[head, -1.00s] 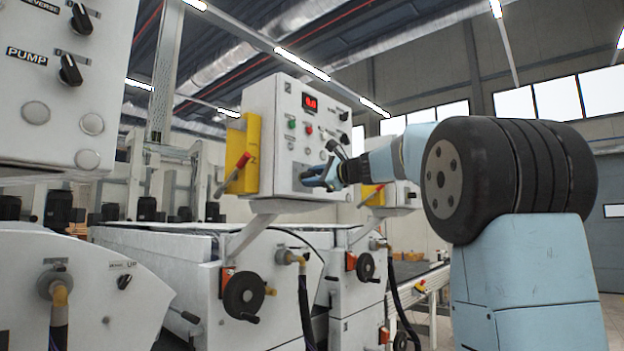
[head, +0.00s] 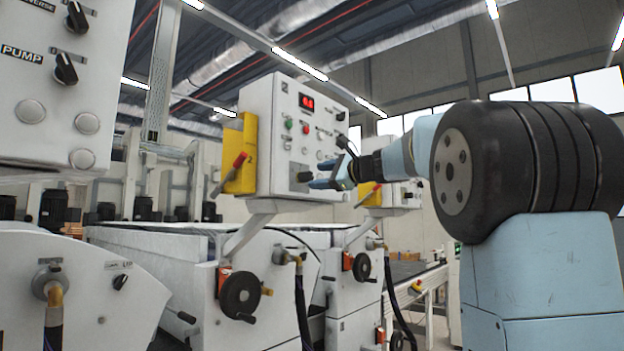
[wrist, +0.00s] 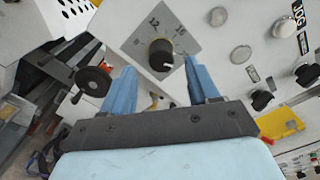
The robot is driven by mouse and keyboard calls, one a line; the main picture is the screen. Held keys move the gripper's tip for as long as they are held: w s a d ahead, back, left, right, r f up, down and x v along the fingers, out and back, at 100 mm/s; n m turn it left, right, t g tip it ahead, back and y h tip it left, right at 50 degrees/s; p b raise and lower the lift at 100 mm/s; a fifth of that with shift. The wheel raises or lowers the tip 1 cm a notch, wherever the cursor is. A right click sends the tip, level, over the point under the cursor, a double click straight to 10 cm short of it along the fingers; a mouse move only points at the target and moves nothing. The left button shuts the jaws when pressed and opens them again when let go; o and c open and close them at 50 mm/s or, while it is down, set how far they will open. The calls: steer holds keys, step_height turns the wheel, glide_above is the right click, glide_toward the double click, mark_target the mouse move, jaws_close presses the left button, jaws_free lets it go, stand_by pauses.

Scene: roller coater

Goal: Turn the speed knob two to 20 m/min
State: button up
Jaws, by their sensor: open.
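The speed knob (wrist: 161,55) is black and round with a white pointer mark at its lower right, seen in the wrist view. A red display (head: 306,102) seems to read 0.0.
A yellow part with a red-handled lever (head: 240,160) is on the box's left side. Buttons and black switches (wrist: 262,99) flank the dial. Handwheels (head: 240,294) stand below. Another white panel (head: 70,100) is close at left.

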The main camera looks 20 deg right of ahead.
steer(key=v, duration=0.9)
steer(key=shift+s+f, duration=0.1)
